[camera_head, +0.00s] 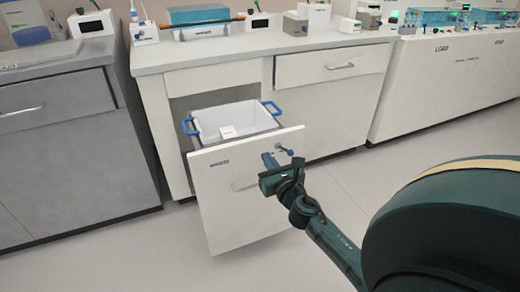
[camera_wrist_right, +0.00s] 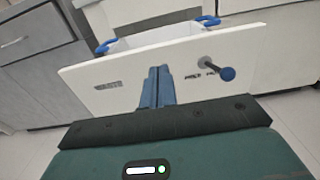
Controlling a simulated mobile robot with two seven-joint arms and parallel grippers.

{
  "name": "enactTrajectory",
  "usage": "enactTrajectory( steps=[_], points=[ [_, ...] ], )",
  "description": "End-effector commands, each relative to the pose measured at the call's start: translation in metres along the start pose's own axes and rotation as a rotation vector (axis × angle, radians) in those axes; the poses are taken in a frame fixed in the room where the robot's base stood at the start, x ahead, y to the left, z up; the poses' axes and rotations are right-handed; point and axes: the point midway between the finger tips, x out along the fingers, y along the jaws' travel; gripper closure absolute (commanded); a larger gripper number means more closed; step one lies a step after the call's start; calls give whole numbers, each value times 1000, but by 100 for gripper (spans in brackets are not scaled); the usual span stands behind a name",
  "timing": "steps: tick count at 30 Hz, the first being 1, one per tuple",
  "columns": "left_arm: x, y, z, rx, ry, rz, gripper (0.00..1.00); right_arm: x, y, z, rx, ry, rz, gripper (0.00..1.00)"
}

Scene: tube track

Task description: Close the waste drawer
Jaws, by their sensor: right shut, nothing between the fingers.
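The waste drawer (camera_head: 225,195) is pulled out of the cabinet below the counter, with a white front panel and a bar handle. Inside it sits a white bin (camera_head: 235,117) with blue handles and a small white item. My right gripper (camera_head: 270,160) is shut and empty, in front of the upper right part of the panel. In the right wrist view the shut blue fingers (camera_wrist_right: 158,85) overlap the panel (camera_wrist_right: 120,75); I cannot tell whether they touch it. A blue-tipped peg (camera_wrist_right: 227,73) sticks out of the panel to their right. My left gripper is not in view.
The counter (camera_head: 250,48) above holds a blue box (camera_head: 200,14) and small devices. A closed drawer (camera_head: 330,66) is to the right. A grey cabinet (camera_head: 70,140) stands at the left. The floor in front is clear.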

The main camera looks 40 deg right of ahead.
Motion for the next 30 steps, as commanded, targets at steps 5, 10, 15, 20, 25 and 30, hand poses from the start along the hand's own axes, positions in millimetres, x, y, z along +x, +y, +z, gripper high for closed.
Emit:
enactTrajectory(
  steps=[5,10,15,20,25,30],
  points=[
    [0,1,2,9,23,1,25,34,0,0,1,-2,-1,100],
    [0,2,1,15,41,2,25,52,0,-1,0,-1,-1,100],
    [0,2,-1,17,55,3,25,57,0,-1,2,1,0,100],
    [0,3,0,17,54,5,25,57,0,-1,1,1,0,100],
    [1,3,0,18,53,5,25,57,0,-1,1,1,0,100],
    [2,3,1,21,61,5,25,65,0,-1,0,0,0,100]
  ],
)
